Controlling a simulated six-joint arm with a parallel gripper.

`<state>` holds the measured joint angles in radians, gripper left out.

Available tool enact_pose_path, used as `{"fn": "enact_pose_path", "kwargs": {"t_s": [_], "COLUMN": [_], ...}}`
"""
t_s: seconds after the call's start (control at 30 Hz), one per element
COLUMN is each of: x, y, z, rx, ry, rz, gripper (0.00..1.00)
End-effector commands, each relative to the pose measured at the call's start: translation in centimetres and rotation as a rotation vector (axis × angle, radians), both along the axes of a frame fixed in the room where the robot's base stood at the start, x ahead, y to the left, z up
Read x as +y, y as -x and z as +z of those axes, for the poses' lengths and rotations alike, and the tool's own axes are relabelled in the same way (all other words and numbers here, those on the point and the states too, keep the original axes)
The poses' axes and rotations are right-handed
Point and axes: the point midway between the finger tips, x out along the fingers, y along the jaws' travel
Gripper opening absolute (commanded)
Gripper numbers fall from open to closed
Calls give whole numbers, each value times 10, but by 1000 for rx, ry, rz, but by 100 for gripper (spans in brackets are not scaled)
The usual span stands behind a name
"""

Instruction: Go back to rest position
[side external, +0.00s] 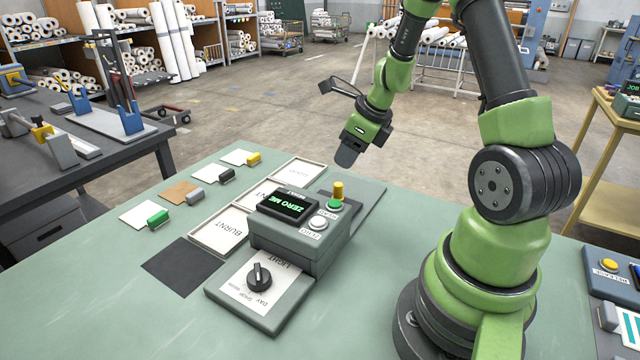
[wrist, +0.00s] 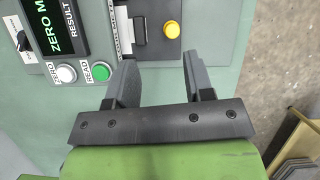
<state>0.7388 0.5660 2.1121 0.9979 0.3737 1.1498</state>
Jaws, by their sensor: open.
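My gripper (side external: 348,158) hangs in the air above the back of the green table (side external: 110,270), behind the grey instrument box. In the wrist view my gripper (wrist: 160,65) has its two dark fingers apart, with nothing between them. The instrument box (side external: 300,255) has a display (side external: 288,206) reading "ZERO ME", a white button (side external: 317,223) and a green button (side external: 333,204). The wrist view shows the display (wrist: 60,25), white button (wrist: 66,73), green button (wrist: 100,71) and a yellow button (wrist: 172,29).
A black knob (side external: 259,277) sits on the box's front plate. Labelled trays (side external: 215,238) lie to its left, near a dark square pad (side external: 182,267). Small coloured blocks stand on sample cards (side external: 146,215). Another table (side external: 70,165) stands at the left; the air around the gripper looks clear.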

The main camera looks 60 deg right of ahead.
Motion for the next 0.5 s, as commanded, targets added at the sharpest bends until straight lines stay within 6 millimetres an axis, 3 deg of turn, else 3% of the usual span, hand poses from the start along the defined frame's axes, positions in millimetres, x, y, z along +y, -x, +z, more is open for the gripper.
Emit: {"fn": "enact_pose_path", "kwargs": {"t_s": [0.1, 0.23, 0.37, 0.5], "x": [34, 86, 135, 176], "y": [-12, -10, 11, 47], "z": [42, 92, 131, 160], "rx": [-67, -148, -217, -277], "ry": [114, 294, 498, 742], "rz": [299, 739, 1168, 1600], "gripper": [48, 48, 48, 48]}}
